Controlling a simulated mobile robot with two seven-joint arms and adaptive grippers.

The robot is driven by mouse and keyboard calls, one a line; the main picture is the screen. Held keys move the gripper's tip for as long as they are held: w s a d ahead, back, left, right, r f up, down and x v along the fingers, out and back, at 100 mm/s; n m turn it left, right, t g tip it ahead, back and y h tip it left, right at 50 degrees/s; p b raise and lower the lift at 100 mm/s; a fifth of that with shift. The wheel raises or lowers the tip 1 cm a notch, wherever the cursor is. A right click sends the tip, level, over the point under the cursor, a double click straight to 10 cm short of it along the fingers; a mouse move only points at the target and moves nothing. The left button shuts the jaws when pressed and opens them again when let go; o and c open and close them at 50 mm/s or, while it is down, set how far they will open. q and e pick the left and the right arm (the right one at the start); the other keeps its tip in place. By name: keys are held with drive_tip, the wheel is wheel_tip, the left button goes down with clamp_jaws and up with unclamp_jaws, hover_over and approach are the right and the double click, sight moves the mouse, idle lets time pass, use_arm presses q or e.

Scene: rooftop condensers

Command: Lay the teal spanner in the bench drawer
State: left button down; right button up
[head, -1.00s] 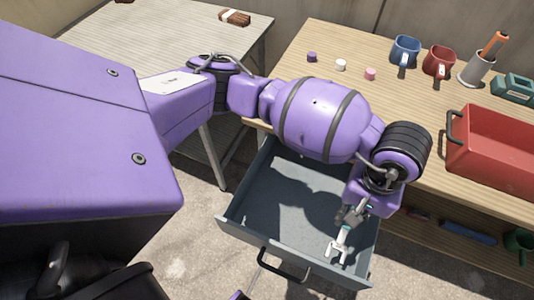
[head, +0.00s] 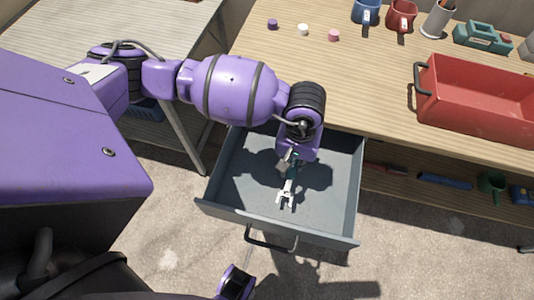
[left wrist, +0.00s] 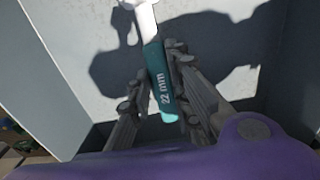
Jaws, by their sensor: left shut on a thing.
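The teal spanner (head: 287,197) has a silver open jaw and a teal handle; the handle, marked 22 mm, shows in the left wrist view (left wrist: 157,85). My left gripper (head: 287,163) is shut on the handle, with a finger on each side of it in the wrist view. The silver jaw points towards the drawer front. The grey bench drawer (head: 330,210) is pulled open and otherwise looks empty. The spanner is over its middle, inside the walls; I cannot tell whether it touches the floor. My right gripper is not in view.
A red open box (head: 470,112) stands on the wooden bench top (head: 340,75), with mugs and small coloured pieces further back. The drawer handle (head: 270,241) juts out at the front. A shelf below the bench, right of the drawer, holds several items.

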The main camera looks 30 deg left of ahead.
use_arm(q)
drive_tip(key=f, duration=0.1)
drive_tip(key=a+f, duration=0.1)
drive_tip(key=f, duration=0.1)
drive_tip(key=shift+w+f, duration=0.1)
drive_tip(key=shift+f, duration=0.1)
drive_tip(key=shift+w+d+f, duration=0.1)
drive_tip(key=shift+f, duration=0.15)
drive_tip(key=shift+f, duration=0.2)
drive_tip(key=c, duration=1.6)
unclamp_jaws()
drive_tip(key=shift+r, duration=0.15)
wheel_tip(320, 180, up, 12)
drive_tip(key=shift+r, duration=0.1)
